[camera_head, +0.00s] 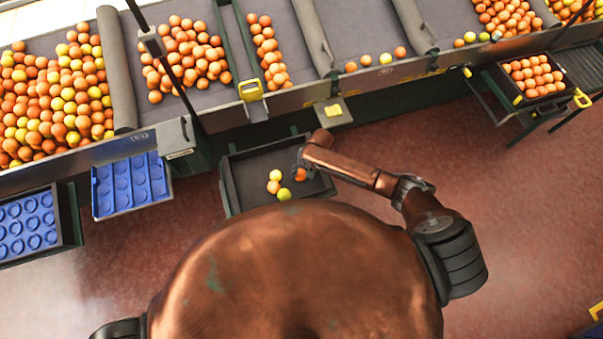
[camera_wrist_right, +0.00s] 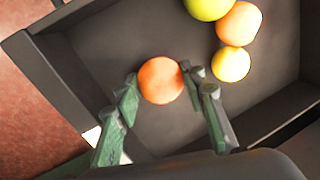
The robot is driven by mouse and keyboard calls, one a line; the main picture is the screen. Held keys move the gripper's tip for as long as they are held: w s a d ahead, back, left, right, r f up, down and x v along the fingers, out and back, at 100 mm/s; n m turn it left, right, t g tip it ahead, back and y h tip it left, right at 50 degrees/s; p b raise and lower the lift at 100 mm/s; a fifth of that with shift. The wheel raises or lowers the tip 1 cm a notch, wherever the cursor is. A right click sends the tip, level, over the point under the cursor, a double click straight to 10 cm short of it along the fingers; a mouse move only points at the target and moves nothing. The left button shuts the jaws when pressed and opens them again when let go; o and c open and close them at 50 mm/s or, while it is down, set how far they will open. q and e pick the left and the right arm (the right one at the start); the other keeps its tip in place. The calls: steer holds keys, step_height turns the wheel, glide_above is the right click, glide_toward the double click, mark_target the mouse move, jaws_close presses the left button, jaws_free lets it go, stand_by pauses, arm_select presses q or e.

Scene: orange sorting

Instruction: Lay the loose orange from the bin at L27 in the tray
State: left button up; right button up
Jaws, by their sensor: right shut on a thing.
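My right gripper (camera_head: 302,168) reaches into a dark open box (camera_head: 232,185) below the conveyor. In the right wrist view its two green fingers (camera_wrist_right: 163,86) are shut on an orange (camera_wrist_right: 161,80), which also shows in the head view (camera_head: 300,175). Whether the orange touches the box floor I cannot tell. Three other fruits lie in the same box: a yellow-green one (camera_wrist_right: 208,5), an orange one (camera_wrist_right: 239,23) and a yellow one (camera_wrist_right: 231,64). No label L27 can be read. My left gripper is out of view.
Blue cupped trays (camera_head: 132,184) stand at the left. A dark crate (camera_head: 508,98) full of oranges stands at the right. Sloped grey lanes (camera_head: 350,25) with loose fruit run along the back. Red floor (camera_head: 530,220) is clear at the right.

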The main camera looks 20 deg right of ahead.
steer(key=shift+f+b, duration=0.3)
steer(key=shift+f, duration=0.3)
stand_by(0.3)
steer(key=o, duration=1.3)
steer(key=shift+c, duration=0.2)
steer(key=shift+o, duration=0.7)
steer(key=o, duration=0.4)
steer(key=shift+r, duration=0.1)
steer(key=shift+r+p, duration=3.95)
steer(key=shift+p, duration=0.4)
